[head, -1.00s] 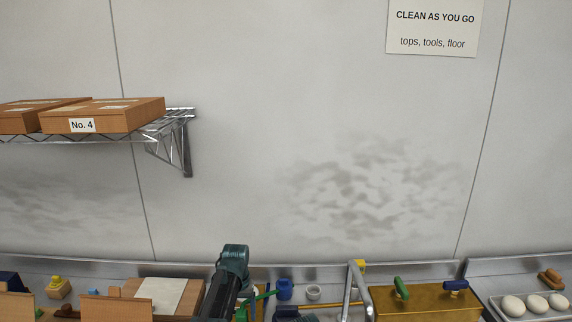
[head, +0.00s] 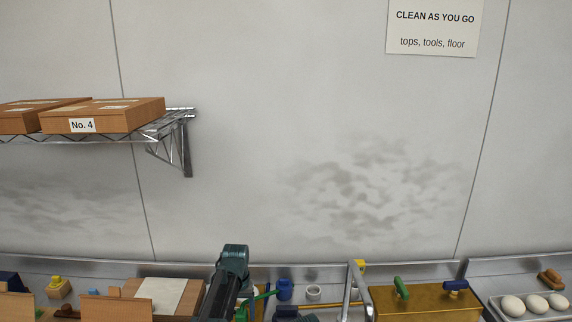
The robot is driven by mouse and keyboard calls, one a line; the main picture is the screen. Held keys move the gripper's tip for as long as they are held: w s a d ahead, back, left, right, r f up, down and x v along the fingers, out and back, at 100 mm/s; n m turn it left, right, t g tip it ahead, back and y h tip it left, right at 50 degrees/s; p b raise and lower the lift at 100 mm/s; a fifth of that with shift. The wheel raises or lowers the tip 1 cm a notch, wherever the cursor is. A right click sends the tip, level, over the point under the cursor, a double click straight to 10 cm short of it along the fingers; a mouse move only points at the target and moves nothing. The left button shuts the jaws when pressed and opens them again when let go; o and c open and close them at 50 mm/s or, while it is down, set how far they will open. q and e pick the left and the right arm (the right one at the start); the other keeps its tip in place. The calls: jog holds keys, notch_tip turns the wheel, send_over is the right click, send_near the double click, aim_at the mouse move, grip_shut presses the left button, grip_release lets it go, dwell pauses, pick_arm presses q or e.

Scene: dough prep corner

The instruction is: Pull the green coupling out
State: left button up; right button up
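A green fitting (head: 401,288) with a rounded handle shape stands on top of a brass-coloured box (head: 425,304) at the lower right. I cannot tell for sure that it is the green coupling, as another green piece (head: 264,296) shows just right of my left arm. My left arm stands dark teal at the bottom centre, left of the box. The fingers of my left gripper cannot be made out, so I cannot see whether they hold anything. My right gripper cannot be made out.
A blue fitting (head: 455,286) stands on the box, right of the green one. A bent metal tube (head: 357,282) rises left of the box. A tray of eggs (head: 558,315) is far right.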

aim_at(241, 312)
pick_arm(q)
grip_shut()
jog(key=shift+r, duration=0.15)
jog(key=shift+r+p, duration=2.9)
jog(key=shift+p, duration=0.15)
